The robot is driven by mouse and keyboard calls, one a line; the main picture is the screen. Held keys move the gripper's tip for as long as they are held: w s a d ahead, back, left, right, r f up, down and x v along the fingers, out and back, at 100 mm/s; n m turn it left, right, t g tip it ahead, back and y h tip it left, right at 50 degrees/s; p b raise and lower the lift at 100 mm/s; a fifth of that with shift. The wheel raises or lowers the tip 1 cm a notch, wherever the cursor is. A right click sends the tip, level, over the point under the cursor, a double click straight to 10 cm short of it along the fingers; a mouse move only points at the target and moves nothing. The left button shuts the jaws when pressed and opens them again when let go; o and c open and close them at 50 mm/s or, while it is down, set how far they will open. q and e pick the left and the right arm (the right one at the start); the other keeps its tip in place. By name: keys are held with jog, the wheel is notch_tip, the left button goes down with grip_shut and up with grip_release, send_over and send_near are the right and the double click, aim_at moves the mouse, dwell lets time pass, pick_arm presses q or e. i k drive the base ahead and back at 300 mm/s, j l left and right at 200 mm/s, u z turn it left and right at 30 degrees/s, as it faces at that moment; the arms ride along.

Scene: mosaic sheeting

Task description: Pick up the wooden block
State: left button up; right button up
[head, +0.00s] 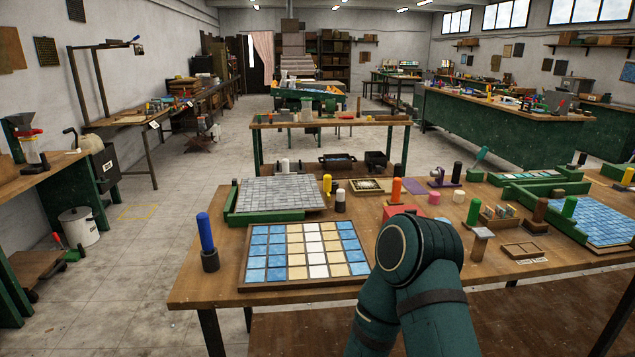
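I cannot tell for certain which piece is the wooden block. A small brown wooden block-like piece with a flat, pale top (481,243) stands upright on the front wooden table (215,275), to the right of my arm. A darker brown upright piece (540,213) stands further right, beside a green-handled tool. One of my teal arms rises from the bottom of the head view, bent at a joint, and covers part of the table's middle. Neither gripper shows.
A tray of blue, cream and white tiles (303,287) lies left of my arm. A grey mosaic sheet in a green frame (280,194) is behind it. A blue-handled tool (206,235) stands at the left. A shallow wooden frame (524,253) and a blue mosaic (602,222) lie right.

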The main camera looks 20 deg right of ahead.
aim_at(536, 224)
jog(key=l+u, duration=0.1)
jog(key=l, duration=0.4)
jog(key=k+l+u, duration=0.15)
jog(key=l, duration=0.35)
jog(key=l+u, duration=0.1)
jog(key=l, duration=0.35)
jog(key=k+l+u, duration=0.1)
jog(key=l, duration=0.4)
jog(key=k+l, duration=0.1)
jog(key=l, duration=0.4)
jog(key=k+l, duration=0.1)
jog(key=l, duration=0.35)
jog(key=k+l, duration=0.1)
jog(key=l, duration=0.4)
jog(key=k+l+u, duration=0.1)
jog(key=l, duration=0.4)
